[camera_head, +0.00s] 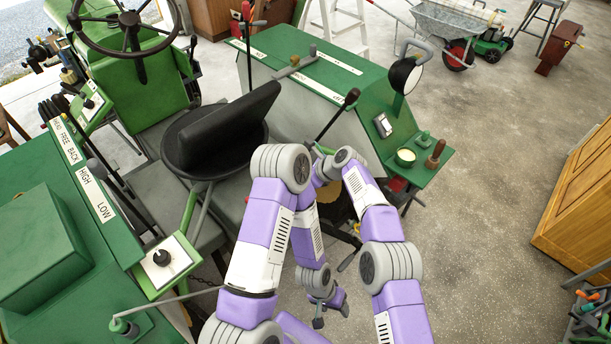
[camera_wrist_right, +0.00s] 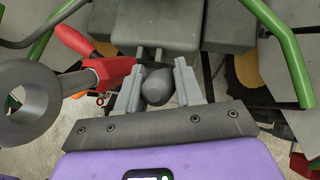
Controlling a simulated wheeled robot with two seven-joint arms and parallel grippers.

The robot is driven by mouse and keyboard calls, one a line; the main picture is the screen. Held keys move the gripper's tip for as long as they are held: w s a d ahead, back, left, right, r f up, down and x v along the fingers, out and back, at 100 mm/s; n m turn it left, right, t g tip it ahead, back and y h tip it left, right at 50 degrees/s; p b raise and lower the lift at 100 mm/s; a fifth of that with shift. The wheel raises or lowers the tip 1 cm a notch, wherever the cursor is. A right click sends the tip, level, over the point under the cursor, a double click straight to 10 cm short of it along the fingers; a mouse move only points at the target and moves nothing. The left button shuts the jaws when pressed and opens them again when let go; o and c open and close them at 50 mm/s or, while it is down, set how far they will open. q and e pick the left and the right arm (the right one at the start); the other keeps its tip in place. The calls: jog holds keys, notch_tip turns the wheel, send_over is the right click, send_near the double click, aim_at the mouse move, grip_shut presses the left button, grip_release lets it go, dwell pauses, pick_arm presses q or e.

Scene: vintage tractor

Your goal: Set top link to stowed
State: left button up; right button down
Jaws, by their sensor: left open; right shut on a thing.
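In the right wrist view my right gripper (camera_wrist_right: 158,88) is shut on a dark grey rounded knob (camera_wrist_right: 157,86). A red bar with a large grey ring end (camera_wrist_right: 30,103), which looks like the top link, lies just left of the jaws. Its red part runs up behind the left finger, and I cannot tell whether the knob belongs to it. In the head view my left gripper (camera_head: 328,308) hangs low behind the seat, open and empty. My right gripper is hidden there behind my arm links.
The tractor's black seat (camera_head: 218,132) and green right fender (camera_head: 338,84) stand ahead, with a round lamp (camera_head: 404,75) and levers. The left fender (camera_head: 62,242) carries labelled lever plates. A wooden cabinet (camera_head: 581,205) stands at right. Concrete floor (camera_head: 490,210) between is clear.

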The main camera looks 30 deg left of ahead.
jog(key=shift+a+r, duration=0.25)
jog(key=shift+r, duration=0.1)
jog(key=c, duration=1)
grip_release()
jog(key=shift+c, duration=0.2)
jog(key=shift+o, duration=1.3)
jog(key=shift+w+a+f, duration=0.1)
jog(key=shift+a+f, duration=0.05)
jog(key=shift+f, duration=0.05)
jog(key=shift+d, duration=0.2)
jog(key=b+v, duration=0.1)
jog(key=v, duration=0.6)
jog(key=shift+r, duration=0.25)
